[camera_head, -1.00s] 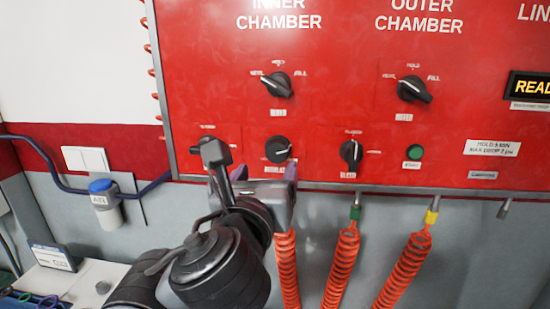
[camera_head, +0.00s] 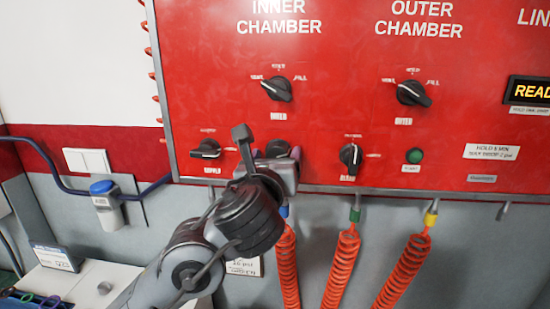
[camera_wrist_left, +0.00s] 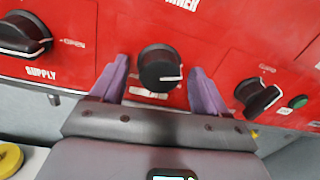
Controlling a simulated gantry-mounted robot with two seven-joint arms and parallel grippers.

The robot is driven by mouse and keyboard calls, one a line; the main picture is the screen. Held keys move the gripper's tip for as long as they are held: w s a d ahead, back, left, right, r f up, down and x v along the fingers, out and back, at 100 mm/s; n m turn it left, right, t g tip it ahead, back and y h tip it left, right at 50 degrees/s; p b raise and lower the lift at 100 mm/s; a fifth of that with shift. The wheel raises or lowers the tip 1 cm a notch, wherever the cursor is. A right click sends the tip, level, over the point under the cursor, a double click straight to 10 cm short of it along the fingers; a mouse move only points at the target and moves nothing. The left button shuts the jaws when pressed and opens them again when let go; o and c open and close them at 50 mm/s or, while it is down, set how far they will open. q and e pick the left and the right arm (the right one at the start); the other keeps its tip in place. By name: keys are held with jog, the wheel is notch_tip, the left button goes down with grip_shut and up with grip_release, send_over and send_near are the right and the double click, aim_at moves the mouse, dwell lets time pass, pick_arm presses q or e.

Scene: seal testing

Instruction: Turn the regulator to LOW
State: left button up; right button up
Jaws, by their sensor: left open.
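The regulator knob (camera_wrist_left: 158,68) is a round black dial with a white pointer line. In the left wrist view it sits between the two purple fingers of my left gripper (camera_wrist_left: 160,88), with a gap on each side. Its pointer lies toward the right, and the label under it is partly hidden and unreadable. In the head view the regulator knob (camera_head: 278,149) shows only in part, as my left gripper (camera_head: 270,165) covers its lower side. My left gripper is open. My right gripper is not in view.
The supply knob (camera_head: 206,149) is left of the regulator and the bleed knob (camera_head: 351,156) right of it. A green button (camera_head: 414,156) is further right. Two chamber knobs (camera_head: 277,88) (camera_head: 412,93) sit above. Orange coiled hoses (camera_head: 342,265) hang below the red panel (camera_head: 340,50).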

pick_arm(q)
jog(key=c, duration=1)
jog(key=shift+c, duration=0.2)
